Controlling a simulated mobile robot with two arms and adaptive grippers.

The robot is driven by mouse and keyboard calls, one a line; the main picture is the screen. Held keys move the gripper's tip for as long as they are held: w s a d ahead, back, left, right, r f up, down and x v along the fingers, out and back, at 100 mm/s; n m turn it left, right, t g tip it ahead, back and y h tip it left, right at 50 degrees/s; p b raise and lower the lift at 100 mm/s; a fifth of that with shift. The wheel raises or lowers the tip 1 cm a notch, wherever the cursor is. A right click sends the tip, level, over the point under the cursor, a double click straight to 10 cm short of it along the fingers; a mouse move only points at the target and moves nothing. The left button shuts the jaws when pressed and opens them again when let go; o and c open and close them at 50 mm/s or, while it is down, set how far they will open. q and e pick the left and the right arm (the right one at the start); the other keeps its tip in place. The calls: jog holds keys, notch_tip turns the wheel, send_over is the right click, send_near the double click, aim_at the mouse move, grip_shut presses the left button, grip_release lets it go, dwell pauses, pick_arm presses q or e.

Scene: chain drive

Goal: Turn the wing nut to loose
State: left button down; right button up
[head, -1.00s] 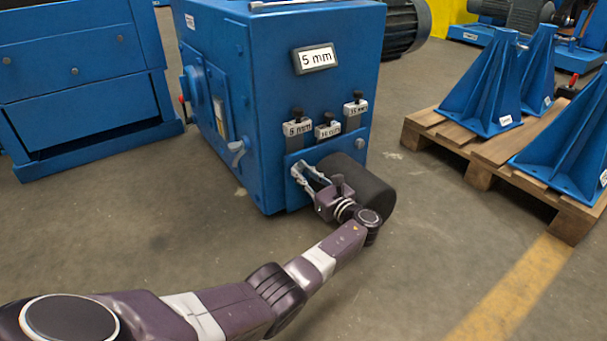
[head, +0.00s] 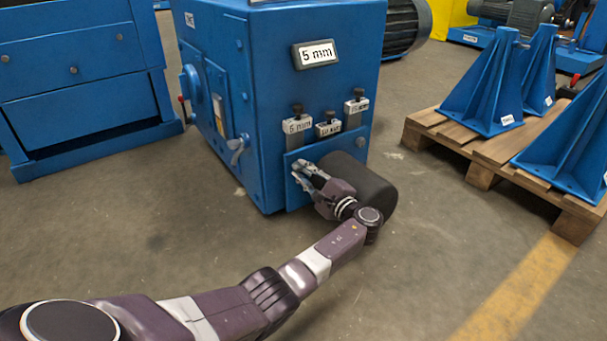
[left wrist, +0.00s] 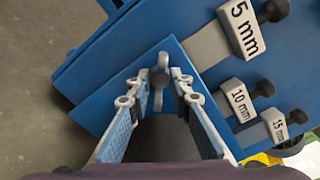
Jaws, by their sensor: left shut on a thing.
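The wing nut (left wrist: 158,84) is grey and shows in the left wrist view on the blue plate, between my finger pads. One wing points toward the top of that picture. In the head view my fingers cover it, so I cannot make it out there. My left gripper (head: 300,174) is at the blue plate on the lower front of the blue machine (head: 285,100). In the left wrist view the left gripper (left wrist: 159,80) has its fingers on both sides of the nut, shut on it. My right gripper is not in view.
A dark cylinder (head: 372,188) sticks out beside my gripper. Above are tags reading 5 mm (head: 297,125), 10 mm (left wrist: 238,99) and 15 mm (left wrist: 275,124) with black knobs. A pallet (head: 480,150) with blue brackets stands right. The floor in front is clear.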

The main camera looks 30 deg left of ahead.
pick_arm(q)
jog(key=n, duration=0.4)
jog(key=shift+a+n, duration=0.1)
jog(key=shift+n, duration=0.3)
dwell(0.4)
jog(key=c, duration=2)
grip_release()
jog(key=shift+o, duration=0.2)
jog(key=v, duration=1.2)
